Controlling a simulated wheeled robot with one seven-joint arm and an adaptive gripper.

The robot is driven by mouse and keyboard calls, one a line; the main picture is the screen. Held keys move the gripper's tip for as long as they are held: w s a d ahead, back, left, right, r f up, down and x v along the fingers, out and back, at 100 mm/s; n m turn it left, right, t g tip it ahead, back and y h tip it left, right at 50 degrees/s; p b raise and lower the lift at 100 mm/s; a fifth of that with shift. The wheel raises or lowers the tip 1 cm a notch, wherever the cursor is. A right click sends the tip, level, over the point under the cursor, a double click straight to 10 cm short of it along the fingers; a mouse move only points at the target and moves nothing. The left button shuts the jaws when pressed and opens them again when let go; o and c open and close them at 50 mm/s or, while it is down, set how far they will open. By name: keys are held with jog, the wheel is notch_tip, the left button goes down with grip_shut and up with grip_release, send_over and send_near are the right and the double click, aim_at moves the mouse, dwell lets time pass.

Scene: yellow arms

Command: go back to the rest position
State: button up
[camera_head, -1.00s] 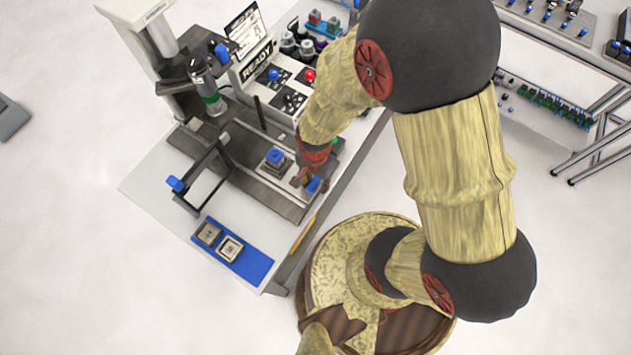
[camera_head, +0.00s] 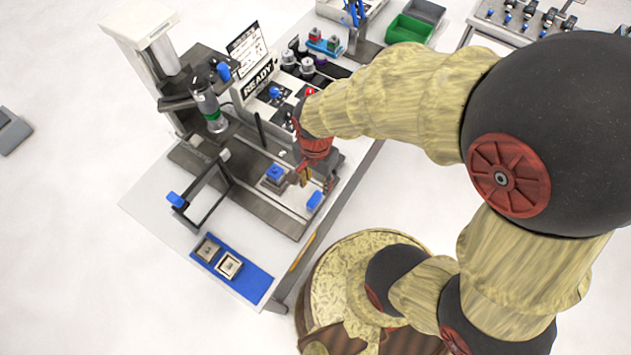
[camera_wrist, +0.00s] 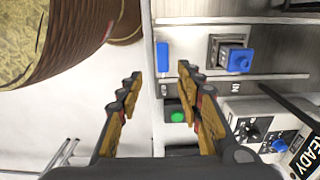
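My gripper (camera_head: 304,180) hangs over the right part of the machine's grey bed, beside a small grey block with a blue top (camera_head: 274,174). In the wrist view my gripper (camera_wrist: 158,88) has its two fingers spread apart with nothing between them. The blue-topped block (camera_wrist: 238,60) and a blue piece (camera_wrist: 163,56) lie beyond the fingertips, apart from them. A green button (camera_wrist: 178,117) shows between the fingers.
A machine with a column (camera_head: 158,48) and a READY display (camera_head: 257,79) stands behind the bed. A blue tray (camera_head: 250,281) with two square parts lies at the table's front. A black frame with a blue handle (camera_head: 175,199) stands at left. Green and grey bins (camera_head: 408,30) are at the back.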

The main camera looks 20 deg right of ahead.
dwell(0.4)
jog(key=s+d+r+n+t+b, duration=0.1)
jog(key=r+n+b, duration=0.3)
jog(key=r, duration=0.4)
jog(key=s+d+r+n+t+b, duration=0.2)
jog(key=s+r+n+t+b, duration=0.1)
jog(key=r+n, duration=0.4)
jog(key=shift+r+t+b, duration=0.35)
jog(key=shift+r+t, duration=0.45)
jog(key=shift+r, duration=0.15)
jog(key=shift+w+d, duration=0.1)
jog(key=shift+w, duration=0.05)
